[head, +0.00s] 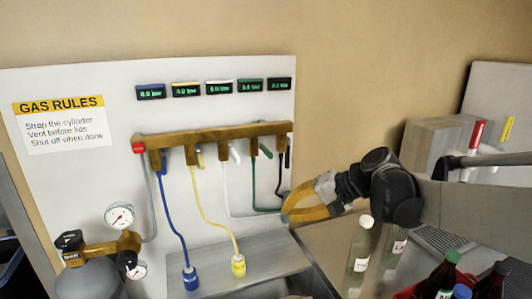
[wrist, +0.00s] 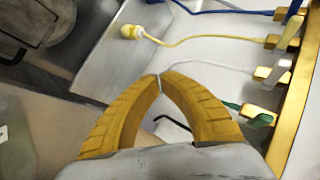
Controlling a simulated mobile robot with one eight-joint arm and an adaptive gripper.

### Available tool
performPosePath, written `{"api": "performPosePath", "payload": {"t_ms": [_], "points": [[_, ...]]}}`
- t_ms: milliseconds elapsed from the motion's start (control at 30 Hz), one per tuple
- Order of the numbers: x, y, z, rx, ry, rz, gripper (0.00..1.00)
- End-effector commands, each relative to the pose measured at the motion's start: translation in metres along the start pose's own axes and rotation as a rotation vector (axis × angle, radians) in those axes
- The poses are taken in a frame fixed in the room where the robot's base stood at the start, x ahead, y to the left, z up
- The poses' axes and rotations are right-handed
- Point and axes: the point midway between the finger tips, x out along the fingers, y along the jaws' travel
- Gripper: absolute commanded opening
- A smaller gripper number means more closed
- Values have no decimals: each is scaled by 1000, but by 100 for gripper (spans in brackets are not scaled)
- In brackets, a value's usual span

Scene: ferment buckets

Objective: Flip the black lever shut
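The black lever (head: 288,158) is at the right end of the brass manifold (head: 215,137) in the head view and points roughly down. A black hose (head: 281,188) drops from its valve and passes behind my gripper. My gripper (head: 289,209) is below and close to this lever, apart from it. In the wrist view the yellow fingertips of my gripper (wrist: 161,76) meet, with nothing clearly held. A bit of black hose (wrist: 174,123) shows between the fingers. The black lever cannot be made out in the wrist view.
Blue, yellow, white and green levers (head: 265,150) line the manifold to the left. The white hose (wrist: 215,63) runs close past my fingertips in the wrist view. Bottles (head: 360,245) and a red crate (head: 405,293) stand at the lower right. A gas cylinder (head: 90,280) is at left.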

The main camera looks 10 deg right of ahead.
Motion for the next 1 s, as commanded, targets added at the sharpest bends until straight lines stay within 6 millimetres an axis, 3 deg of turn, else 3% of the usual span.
{"api": "performPosePath", "payload": {"t_ms": [33, 267, 500, 700, 1000], "points": [[-3, -6, -21, 26, -5, -47, 0], [-10, -18, -96, 116, -39, -287, 0], [-30, -5, -158, 163, -57, -530, 0], [-45, 10, -183, 171, -61, -658, 0], [-49, 17, -189, 170, -62, -698, 0]]}}
